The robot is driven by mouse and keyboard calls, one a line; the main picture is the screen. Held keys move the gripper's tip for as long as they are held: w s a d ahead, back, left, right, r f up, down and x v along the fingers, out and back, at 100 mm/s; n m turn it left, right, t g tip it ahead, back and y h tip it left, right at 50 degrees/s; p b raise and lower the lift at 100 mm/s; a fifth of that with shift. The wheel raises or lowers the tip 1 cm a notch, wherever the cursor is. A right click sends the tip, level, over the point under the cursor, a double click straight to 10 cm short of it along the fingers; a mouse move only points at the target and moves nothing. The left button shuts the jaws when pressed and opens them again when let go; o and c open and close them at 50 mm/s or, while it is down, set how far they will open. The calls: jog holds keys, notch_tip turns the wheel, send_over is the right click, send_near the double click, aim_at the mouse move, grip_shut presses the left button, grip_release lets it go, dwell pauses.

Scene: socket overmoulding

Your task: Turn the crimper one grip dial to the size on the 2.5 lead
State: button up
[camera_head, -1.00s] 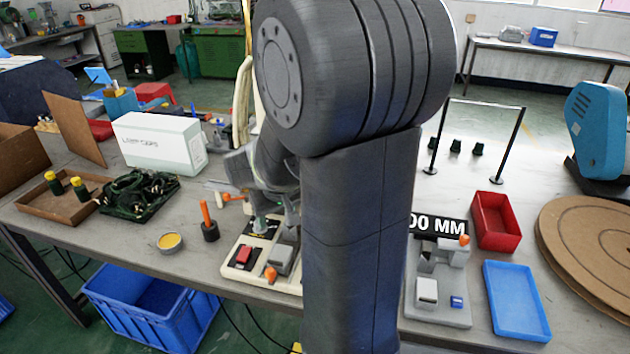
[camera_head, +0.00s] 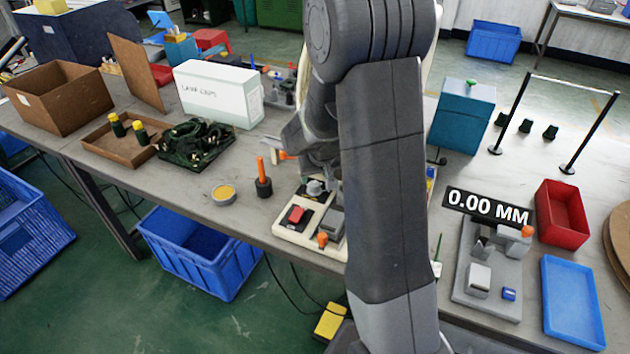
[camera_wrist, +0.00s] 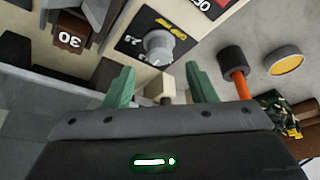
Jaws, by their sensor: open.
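The cream crimper base (camera_head: 284,232) stands near the front table edge, partly hidden by my arm. Its round grey grip dial (camera_head: 315,188) sits on a black plate. In the wrist view the dial (camera_wrist: 158,45) shows a pale pointer strip and yellow marks beside it, too small to read surely. My gripper (camera_wrist: 162,82) is open, its two green fingers apart with nothing between them in grip. The dial lies just ahead of the fingertips, apart from them. In the head view my gripper is mostly hidden behind my arm. I cannot identify a 2.5 lead.
A black cup with an orange rod (camera_head: 263,187) and a yellow-topped tin (camera_head: 223,193) stand left of the base. A block marked 30 (camera_wrist: 72,38) is close by the dial. A grey fixture (camera_head: 463,285) with a 0.00 MM display (camera_head: 488,207) stands right.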

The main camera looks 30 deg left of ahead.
aim_at(314, 184)
jog(key=shift+x, duration=2.15)
jog(key=c, duration=1)
